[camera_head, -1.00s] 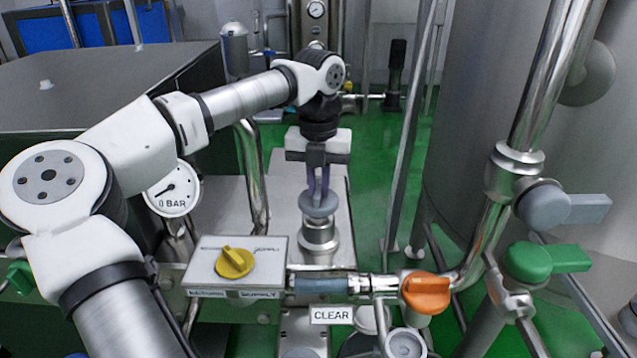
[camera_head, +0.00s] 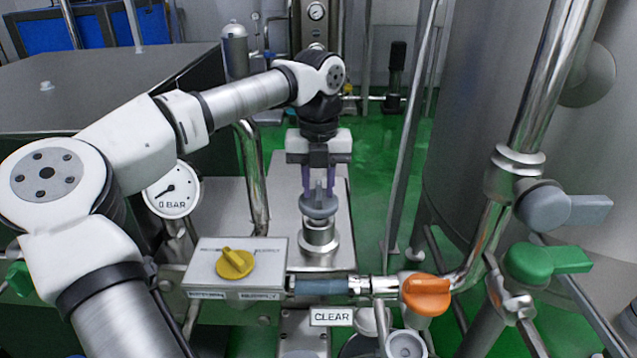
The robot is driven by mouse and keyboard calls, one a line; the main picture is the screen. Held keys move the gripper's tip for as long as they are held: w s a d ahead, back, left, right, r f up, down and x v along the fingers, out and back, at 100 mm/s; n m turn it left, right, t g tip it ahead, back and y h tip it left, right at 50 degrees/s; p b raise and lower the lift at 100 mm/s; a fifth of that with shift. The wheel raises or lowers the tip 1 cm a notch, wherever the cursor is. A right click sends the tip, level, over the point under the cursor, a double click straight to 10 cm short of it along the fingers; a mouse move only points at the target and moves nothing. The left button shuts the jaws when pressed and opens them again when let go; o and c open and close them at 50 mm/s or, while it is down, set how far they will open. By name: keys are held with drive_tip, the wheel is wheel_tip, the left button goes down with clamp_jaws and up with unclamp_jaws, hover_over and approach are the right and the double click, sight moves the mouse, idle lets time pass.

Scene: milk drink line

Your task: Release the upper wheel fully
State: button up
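A grey wheel (camera_head: 318,212) sits on top of a short metal post (camera_head: 319,238) in the middle of the view. A narrow grey upright part rises from its top. My gripper (camera_head: 318,193) points straight down over the wheel. Its two purple fingers stand apart, one on each side of the upright part, with gaps showing between. The fingertips are still low, close to the wheel's top. I cannot tell whether they touch it.
A box with a yellow knob (camera_head: 235,263) stands in front on the left, beside a gauge (camera_head: 172,190) reading near 0 BAR. An orange handle (camera_head: 426,292) and a green handle (camera_head: 547,262) are at right. A slanted metal pole (camera_head: 403,160) stands right of my gripper.

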sight(319, 189)
drive_tip(key=shift+o, duration=0.2)
wheel_tip(319, 189, up, 14)
drive_tip(key=p, duration=0.1)
idle(0.4)
drive_tip(key=shift+f, duration=0.15)
